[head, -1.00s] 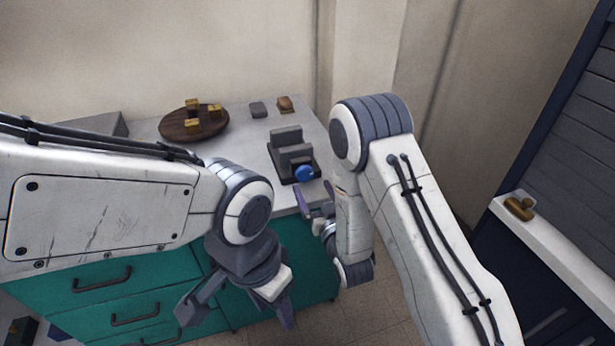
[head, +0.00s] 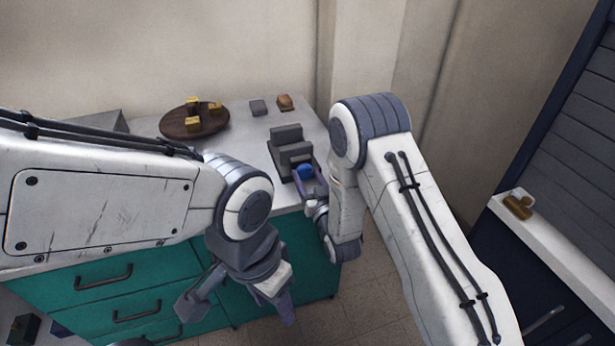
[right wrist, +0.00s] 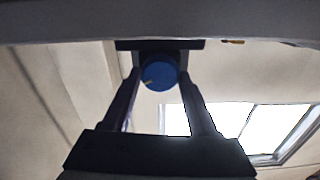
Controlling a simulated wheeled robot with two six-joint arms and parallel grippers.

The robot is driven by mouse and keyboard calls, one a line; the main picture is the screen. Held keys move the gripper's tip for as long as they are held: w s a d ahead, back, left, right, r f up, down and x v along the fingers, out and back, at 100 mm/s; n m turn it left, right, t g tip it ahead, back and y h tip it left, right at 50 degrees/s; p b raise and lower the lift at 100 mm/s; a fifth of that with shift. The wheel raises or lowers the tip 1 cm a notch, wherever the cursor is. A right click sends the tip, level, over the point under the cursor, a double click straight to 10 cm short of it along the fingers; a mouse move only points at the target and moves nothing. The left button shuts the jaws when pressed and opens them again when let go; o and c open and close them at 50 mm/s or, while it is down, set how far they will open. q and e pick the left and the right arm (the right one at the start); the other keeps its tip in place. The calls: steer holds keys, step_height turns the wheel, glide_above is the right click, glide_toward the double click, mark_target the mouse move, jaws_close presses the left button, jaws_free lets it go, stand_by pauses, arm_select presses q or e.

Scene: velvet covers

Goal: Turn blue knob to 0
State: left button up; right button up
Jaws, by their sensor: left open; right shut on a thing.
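The blue knob (head: 305,171) is on the front of a dark grey stepped device (head: 290,150) on the white counter. In the right wrist view the knob (right wrist: 160,72) is round, with a small yellowish mark at its lower left. My right gripper (head: 307,178) is shut on the knob, one finger on each side; its fingers (right wrist: 160,82) also show in the right wrist view. Any numbers around the knob are too small or hidden to read. My left gripper (head: 236,310) is open and empty, low in front of the teal drawers.
A round wooden board (head: 186,123) with several yellow blocks lies at the back of the counter (head: 240,135). A grey block (head: 258,107) and a brown item (head: 285,102) sit behind the device. Teal drawers (head: 110,285) are below. A white ledge (head: 560,240) with a brassy object is at the right.

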steer(key=n+b, duration=0.2)
steer(key=n, duration=0.1)
steer(key=shift+f, duration=0.15)
steer(key=n+b, duration=0.2)
steer(key=n, duration=0.2)
steer(key=shift+a, duration=0.1)
steer(key=n+b, duration=0.2)
steer(key=n, duration=0.1)
steer(key=shift+n+b, duration=1)
steer(key=shift+n, duration=0.8)
steer(key=o, duration=1.4)
